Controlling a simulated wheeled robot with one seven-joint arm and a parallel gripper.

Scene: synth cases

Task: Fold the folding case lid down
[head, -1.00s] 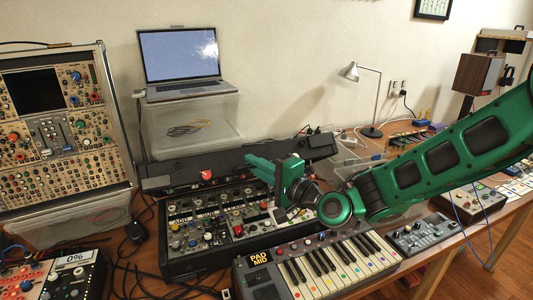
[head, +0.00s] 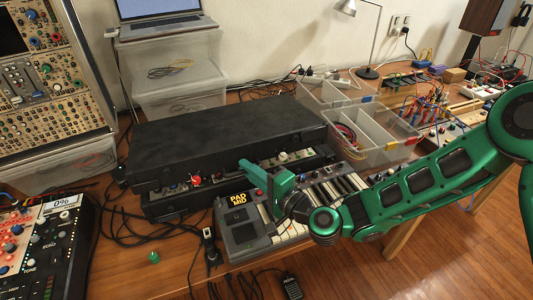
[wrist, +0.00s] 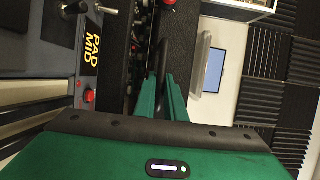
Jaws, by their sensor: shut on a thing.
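The folding case has a black lid (head: 215,128) that lies over most of its panel in the head view. A gap along the front and right still shows a strip of the panel (head: 180,187) with knobs and a red cap (head: 195,180). My green gripper (head: 246,166) is at the lid's front edge, right of its middle, and is shut on the lid.
A keyboard (head: 238,236) sits close in front of the case, under my gripper. Clear bins (head: 375,150) stand to the right. A stacked clear box with a laptop (head: 158,22) is behind. Cables and a small green knob (head: 153,257) lie on the table at front left.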

